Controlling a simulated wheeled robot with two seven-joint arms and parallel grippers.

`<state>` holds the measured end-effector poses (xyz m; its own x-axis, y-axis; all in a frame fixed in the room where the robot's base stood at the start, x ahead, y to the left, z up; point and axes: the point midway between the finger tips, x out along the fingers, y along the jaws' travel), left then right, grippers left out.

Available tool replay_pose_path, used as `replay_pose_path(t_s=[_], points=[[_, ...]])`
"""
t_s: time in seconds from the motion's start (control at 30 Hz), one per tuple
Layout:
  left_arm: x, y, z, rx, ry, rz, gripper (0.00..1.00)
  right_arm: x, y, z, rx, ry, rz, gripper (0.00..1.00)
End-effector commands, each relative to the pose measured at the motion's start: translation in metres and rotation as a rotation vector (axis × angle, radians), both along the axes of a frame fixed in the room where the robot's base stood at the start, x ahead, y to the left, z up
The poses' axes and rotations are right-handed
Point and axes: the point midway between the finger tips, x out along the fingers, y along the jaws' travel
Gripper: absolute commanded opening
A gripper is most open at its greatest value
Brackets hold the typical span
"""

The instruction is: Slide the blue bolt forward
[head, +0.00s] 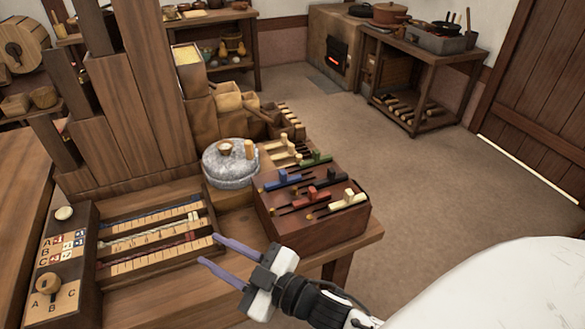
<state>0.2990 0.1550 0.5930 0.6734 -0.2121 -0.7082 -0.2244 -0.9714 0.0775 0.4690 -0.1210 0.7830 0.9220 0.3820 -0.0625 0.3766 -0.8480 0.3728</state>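The blue bolt (283,176) sits in a slot on top of a dark reddish-brown wooden box (300,229) at the right part of the wooden bench. It is at the box's left side, beside a green bolt (316,158), a red bolt (312,193) and a cream bolt (348,196). My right gripper (208,250) is in front and to the left of the box, over the bench. Its two purple fingers are spread apart, point left and hold nothing. It is apart from the blue bolt. My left gripper is not in view.
A grey round quern stone (230,164) stands just behind and left of the box. A panel with coloured slider rows (153,220) and a lettered dial board (62,262) lie at the left. Tall wooden boards (146,90) rise behind. Open floor lies right of the bench.

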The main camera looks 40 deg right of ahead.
Motion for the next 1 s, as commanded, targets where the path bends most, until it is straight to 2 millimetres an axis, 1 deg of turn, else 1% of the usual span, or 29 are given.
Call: replay_pose_path(t_s=[0.03, 0.07, 0.1, 0.17, 0.2, 0.27, 0.3, 0.37, 0.4, 0.47, 0.5, 0.57, 0.6, 0.67, 0.7, 0.8, 0.9, 1.0], points=[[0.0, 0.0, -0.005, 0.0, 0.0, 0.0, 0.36, 0.017, 0.02, 0.048, -0.069, -0.201, 0.114, 0.31], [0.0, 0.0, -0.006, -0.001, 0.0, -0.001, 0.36, 0.019, 0.034, 0.071, -0.11, -0.306, 0.186, 0.31], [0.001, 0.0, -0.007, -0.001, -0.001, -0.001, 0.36, 0.018, 0.052, 0.098, -0.172, -0.436, 0.288, 0.31], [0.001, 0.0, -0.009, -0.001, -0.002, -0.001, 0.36, 0.008, 0.076, 0.126, -0.282, -0.608, 0.453, 0.31], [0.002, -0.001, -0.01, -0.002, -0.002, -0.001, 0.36, -0.002, 0.09, 0.135, -0.366, -0.704, 0.566, 0.31], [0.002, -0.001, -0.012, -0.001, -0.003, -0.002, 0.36, -0.015, 0.103, 0.136, -0.514, -0.815, 0.741, 0.31], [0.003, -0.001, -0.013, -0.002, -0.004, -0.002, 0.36, -0.022, 0.106, 0.129, -0.628, -0.866, 0.856, 0.31], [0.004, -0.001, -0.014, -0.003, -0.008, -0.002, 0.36, -0.026, 0.099, 0.112, -0.816, -0.901, 1.022, 0.31], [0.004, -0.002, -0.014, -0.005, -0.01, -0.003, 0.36, -0.023, 0.087, 0.098, -0.955, -0.896, 1.122, 0.31], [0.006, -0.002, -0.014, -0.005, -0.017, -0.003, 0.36, -0.013, 0.056, 0.077, -1.172, -0.842, 1.253, 0.31], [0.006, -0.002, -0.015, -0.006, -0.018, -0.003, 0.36, -0.001, 0.029, 0.068, -1.319, -0.777, 1.317, 0.31], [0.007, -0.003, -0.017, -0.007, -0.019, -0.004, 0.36, 0.017, -0.018, 0.061, -1.525, -0.644, 1.382, 0.31], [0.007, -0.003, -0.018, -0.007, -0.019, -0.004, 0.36, 0.029, -0.051, 0.061, -1.648, -0.542, 1.402, 0.31], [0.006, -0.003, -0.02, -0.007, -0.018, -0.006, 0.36, 0.044, -0.099, 0.069, -1.804, -0.382, 1.404, 0.31], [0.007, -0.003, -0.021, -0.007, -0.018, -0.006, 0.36, 0.052, -0.128, 0.077, -1.886, -0.278, 1.392, 0.31], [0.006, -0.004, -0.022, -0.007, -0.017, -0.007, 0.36, 0.062, -0.184, 0.097, -2.021, -0.066, 1.342, 0.31], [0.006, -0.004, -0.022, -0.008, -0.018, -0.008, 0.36, 0.064, -0.213, 0.111, -2.084, 0.057, 1.304, 0.31], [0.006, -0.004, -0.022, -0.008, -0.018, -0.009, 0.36, 0.066, -0.225, 0.112, -2.102, 0.104, 1.287, 0.31]])
